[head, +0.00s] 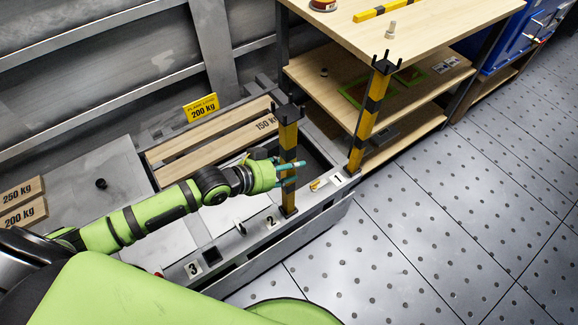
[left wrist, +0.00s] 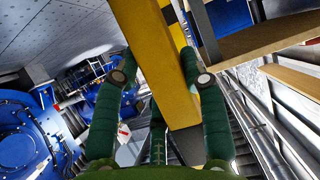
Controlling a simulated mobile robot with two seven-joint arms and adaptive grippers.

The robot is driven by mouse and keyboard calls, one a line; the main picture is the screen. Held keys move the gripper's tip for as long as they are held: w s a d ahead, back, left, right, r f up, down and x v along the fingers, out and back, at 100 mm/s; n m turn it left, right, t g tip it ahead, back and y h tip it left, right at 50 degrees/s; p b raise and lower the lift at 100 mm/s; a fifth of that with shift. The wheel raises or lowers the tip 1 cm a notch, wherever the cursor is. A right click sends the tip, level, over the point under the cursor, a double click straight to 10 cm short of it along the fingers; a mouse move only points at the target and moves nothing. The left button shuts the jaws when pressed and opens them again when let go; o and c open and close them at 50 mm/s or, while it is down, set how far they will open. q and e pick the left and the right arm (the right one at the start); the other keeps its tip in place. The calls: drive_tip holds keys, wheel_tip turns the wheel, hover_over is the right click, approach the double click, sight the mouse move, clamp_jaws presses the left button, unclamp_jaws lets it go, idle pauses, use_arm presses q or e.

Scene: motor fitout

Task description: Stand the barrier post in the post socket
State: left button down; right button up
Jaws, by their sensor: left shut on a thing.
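A yellow-and-black barrier post (head: 289,135) with a dark forked top stands about upright in the head view. My left gripper (head: 287,173) is shut on its lower-middle part. The left wrist view shows the yellow post (left wrist: 150,55) between the green fingers (left wrist: 163,78). The post's dark foot is at the grey frame's front rail (head: 245,245), between the number plates 2 (head: 270,221) and 1 (head: 337,178). I cannot tell whether the foot is inside a socket or just above it. My right gripper is not in view.
A second striped post (head: 372,110) stands at the frame's right corner, close to the wooden shelf unit (head: 420,35). Wooden planks (head: 215,140) and a yellow 200 kg sign (head: 201,107) are behind my arm. The studded floor (head: 430,230) at right is clear.

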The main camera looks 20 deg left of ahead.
use_arm(q)
drive_tip(key=shift+r, duration=0.15)
drive_tip(key=c, duration=0.6)
unclamp_jaws()
drive_tip(key=v, duration=1.2)
